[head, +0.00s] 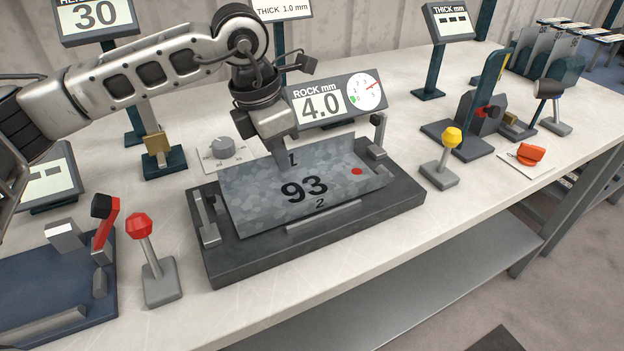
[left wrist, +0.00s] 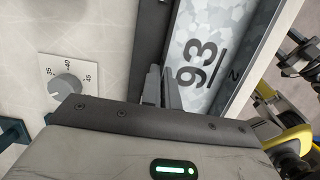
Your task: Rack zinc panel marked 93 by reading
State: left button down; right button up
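The zinc panel marked 93 (head: 262,190) lies on a dark grey fixture (head: 240,262), with a red dot near its right end. A 1 shows by its back edge and a 2 by its front edge. It also shows in the left wrist view (left wrist: 208,33). My left gripper (head: 284,152) points down at the panel's back edge, near the 1. Its fingers show close together in the left wrist view (left wrist: 161,88), beside the panel's edge. I cannot tell whether they grip that edge. The readout behind (head: 321,106) says ROCK mm 4.0. My right gripper is out of view.
A red-knobbed lever (head: 140,228) stands left of the fixture and a yellow-knobbed one (head: 452,138) right of it. A dial (head: 222,147) sits behind. A clamp-like station (head: 484,125) and an orange knob (head: 530,154) stand to the right. Upright panels (head: 553,52) stand at the far right.

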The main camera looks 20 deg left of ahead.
pick_arm(q)
jog(key=shift+r, duration=0.2)
dwell(0.3)
jog(key=shift+r+p, duration=2.35)
jog(key=shift+r, duration=1.25)
